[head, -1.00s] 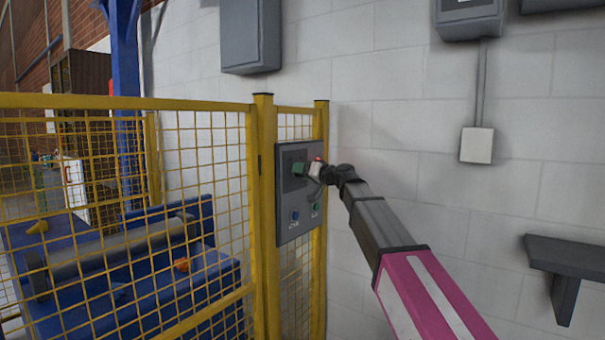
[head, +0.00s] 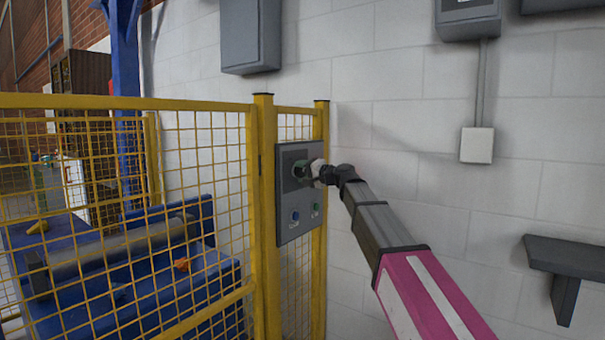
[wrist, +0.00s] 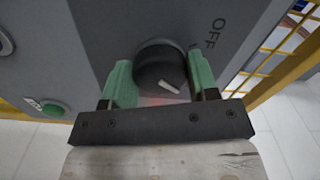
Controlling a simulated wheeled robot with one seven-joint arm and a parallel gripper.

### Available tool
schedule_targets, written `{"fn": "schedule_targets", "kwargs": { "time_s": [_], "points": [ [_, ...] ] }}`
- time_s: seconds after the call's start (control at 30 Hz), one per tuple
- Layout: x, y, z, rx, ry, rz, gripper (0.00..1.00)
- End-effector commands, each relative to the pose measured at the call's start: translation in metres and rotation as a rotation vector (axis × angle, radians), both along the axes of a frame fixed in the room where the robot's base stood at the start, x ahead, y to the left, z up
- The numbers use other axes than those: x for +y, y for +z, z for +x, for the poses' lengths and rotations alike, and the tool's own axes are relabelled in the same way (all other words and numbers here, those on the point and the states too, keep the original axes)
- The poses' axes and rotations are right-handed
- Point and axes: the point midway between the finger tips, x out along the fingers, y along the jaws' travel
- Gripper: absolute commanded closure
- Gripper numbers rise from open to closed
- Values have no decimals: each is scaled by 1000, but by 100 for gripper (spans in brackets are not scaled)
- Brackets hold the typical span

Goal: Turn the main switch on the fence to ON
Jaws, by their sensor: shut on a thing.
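The main switch is a round black knob (wrist: 160,62) with a short white mark, on a grey panel (head: 297,228) fixed to the yellow fence. In the wrist view the word OFF is printed beside the knob, on its right; no ON label is visible. My gripper (wrist: 162,78) has its green fingers on either side of the knob and is shut on it. In the head view my gripper (head: 304,171) is at the panel's upper part and covers most of the knob.
A blue button (head: 295,214) and a green button (head: 316,208) sit lower on the panel. Yellow mesh fence (head: 130,101) stands to the left, with a blue machine and roller (head: 120,250) behind it. A white block wall and a grey shelf (head: 566,254) are to the right.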

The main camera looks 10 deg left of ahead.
Motion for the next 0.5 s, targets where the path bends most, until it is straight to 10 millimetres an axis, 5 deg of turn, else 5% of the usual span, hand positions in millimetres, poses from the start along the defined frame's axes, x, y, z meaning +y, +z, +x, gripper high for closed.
{"fn": "schedule_targets", "kwargs": {
  "time_s": [0.5],
  "points": [
    [-1,0,0,38,-1,15,70]
  ]
}}
